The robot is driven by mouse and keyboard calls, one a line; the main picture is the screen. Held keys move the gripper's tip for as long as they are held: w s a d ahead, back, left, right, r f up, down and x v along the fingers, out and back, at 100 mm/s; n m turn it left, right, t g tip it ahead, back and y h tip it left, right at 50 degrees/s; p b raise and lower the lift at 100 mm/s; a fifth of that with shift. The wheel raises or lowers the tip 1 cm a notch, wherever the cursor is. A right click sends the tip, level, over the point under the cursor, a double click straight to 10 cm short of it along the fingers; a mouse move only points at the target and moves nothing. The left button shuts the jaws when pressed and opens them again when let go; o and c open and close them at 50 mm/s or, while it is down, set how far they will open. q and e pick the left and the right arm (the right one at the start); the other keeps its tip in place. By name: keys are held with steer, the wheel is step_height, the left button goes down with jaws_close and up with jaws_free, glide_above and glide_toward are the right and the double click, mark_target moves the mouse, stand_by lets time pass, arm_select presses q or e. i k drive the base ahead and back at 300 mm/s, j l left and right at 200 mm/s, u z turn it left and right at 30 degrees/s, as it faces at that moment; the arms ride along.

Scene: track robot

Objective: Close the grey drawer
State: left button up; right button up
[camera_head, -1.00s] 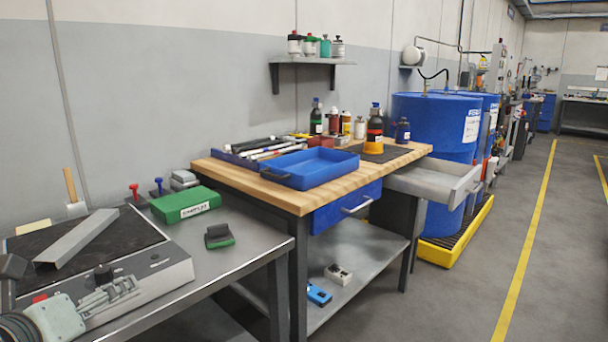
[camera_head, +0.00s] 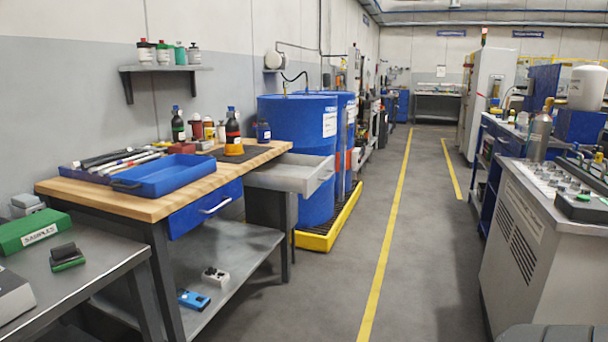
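The grey drawer (camera_head: 318,180) is pulled out at the right end of the wooden-topped workbench (camera_head: 132,205). Its open top and pale inside show, and its front with a handle faces right, near the blue drums. The blue drawer (camera_head: 205,208), left of it under the same top, has a light bar handle and looks shut. Neither of my grippers is in view, so their states and distance from the grey drawer do not show.
Blue drums (camera_head: 298,150) stand on a yellow spill pallet (camera_head: 330,226) just behind the grey drawer. A grey control cabinet (camera_head: 540,250) stands at the right. The floor (camera_head: 335,300) between is clear. A metal table (camera_head: 75,270) is at the lower left.

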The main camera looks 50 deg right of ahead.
mark_target(299, 174)
steer(key=i+j+z, duration=0.15)
steer(key=z, duration=0.3)
steer(key=i+j+z, duration=0.15)
steer(key=z, duration=1.15)
steer(key=i+u, duration=0.2)
steer(key=u, duration=0.4)
steer(key=i+l+u, duration=0.35)
steer(key=l, duration=0.3)
steer(key=i+l+u, duration=0.15)
steer(key=l, duration=0.25)
steer(key=i+l, duration=0.2)
steer(key=l, duration=0.15)
steer(key=i+l+u, duration=0.1)
steer(key=l, duration=0.25)
steer(key=i+l, duration=0.25)
steer(key=l+u, duration=0.05)
steer(key=l, duration=0.05)
